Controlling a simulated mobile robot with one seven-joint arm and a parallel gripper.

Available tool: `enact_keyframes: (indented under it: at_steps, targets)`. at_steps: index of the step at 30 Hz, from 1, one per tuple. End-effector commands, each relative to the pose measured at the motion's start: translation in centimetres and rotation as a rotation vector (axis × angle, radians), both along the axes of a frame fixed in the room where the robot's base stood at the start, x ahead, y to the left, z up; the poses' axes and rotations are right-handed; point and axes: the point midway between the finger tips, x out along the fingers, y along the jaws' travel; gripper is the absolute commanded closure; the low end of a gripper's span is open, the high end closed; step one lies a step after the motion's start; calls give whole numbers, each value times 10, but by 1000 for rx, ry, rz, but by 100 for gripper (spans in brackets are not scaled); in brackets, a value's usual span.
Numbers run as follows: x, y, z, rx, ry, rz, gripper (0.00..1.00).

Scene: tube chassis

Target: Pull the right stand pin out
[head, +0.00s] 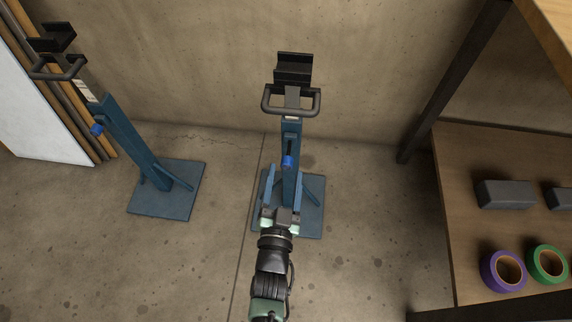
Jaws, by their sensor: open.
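The right stand (291,185) is a blue post on a square base plate, with a black cradle on top. Its pin (288,161) shows as a bright blue grip on the post, below the bar handle. The pin appears seated in the post. My gripper (282,210) is open, in front of the lower post and below the pin in the picture. It looks empty and apart from the pin, though depth is hard to judge. My gripper hides part of the base and lower post.
The left stand (130,140) has its own blue pin (97,129). A wooden shelf (460,220) at right holds grey blocks (506,194), a purple tape roll (489,272) and a green one (534,264). Boards lean at far left. Floor between the stands is clear.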

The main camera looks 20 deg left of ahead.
Motion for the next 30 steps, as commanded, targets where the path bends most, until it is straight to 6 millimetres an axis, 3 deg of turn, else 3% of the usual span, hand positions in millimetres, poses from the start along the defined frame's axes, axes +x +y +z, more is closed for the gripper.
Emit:
enact_keyframes:
  at_steps: [6,12,18,30]
  targets:
    - [-51,-14,3,-2,5,1,37]
    - [-84,-24,1,-1,4,0,37]
    - [-97,-28,0,0,1,0,37]
    - [-98,-28,0,0,0,0,37]
